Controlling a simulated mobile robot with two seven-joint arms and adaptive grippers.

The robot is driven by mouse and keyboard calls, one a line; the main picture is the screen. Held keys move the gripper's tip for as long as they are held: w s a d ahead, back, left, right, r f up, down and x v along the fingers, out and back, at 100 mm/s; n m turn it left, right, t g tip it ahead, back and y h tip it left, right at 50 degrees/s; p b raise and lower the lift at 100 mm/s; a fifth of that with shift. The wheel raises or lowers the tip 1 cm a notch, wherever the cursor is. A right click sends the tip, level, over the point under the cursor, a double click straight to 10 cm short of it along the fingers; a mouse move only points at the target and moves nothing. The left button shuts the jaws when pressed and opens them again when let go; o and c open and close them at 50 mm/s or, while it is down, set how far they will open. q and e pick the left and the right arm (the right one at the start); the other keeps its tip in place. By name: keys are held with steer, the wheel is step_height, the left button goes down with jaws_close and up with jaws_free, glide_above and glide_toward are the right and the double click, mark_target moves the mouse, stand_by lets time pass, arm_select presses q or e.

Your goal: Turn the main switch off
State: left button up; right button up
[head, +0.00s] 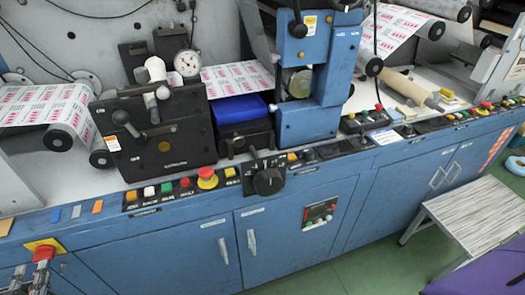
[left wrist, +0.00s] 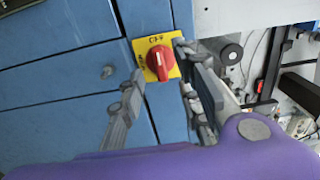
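The main switch is a red rotary knob (left wrist: 159,64) on a yellow square plate (left wrist: 173,72) on the blue cabinet front. In the left wrist view its grip bar runs nearly up and down; the small lettering on the plate is hard to read. The switch also shows at the lower left of the head view, its red knob (head: 44,252) on the yellow plate. My right gripper does not show.
A panel with coloured buttons and a red emergency stop (head: 207,178) runs along the machine's front ledge. A black rotary selector (head: 268,181) sits right of it. A grey step stool (head: 475,215) stands at the right. Green floor (head: 375,262) shows in front of the cabinet.

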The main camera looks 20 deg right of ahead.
arm_select(q)
steer(key=s, duration=0.8)
steer(key=shift+s+a, duration=0.3)
steer(key=shift+a, duration=0.05)
